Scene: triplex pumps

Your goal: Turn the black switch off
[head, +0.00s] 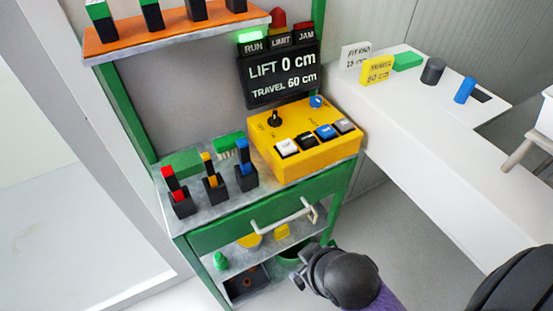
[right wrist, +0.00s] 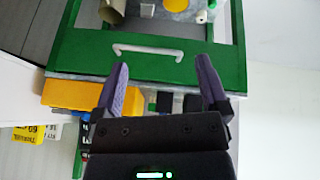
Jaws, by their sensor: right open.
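The black switch (head: 274,118) is a small rotary knob on top of the yellow control box (head: 290,165), towards its back left. Its small lettering is too blurred to read. In the right wrist view the yellow box (right wrist: 75,95) shows beyond my fingers, and the switch cannot be made out. My right gripper (right wrist: 159,62) is open and empty, its two purple fingers apart in front of the green drawer front (right wrist: 215,60). In the head view my dark right wrist (head: 345,276) is low, in front of the bench and below the box. My left gripper is not in view.
The display (head: 279,78) reads "LIFT 0 cm, TRAVEL 60 cm", with the green RUN lamp (head: 252,36) lit. Several push buttons (head: 307,140) and a blue knob (head: 318,101) share the box. Three levers (head: 212,182) stand left. The drawer handle (head: 284,217) sticks out below.

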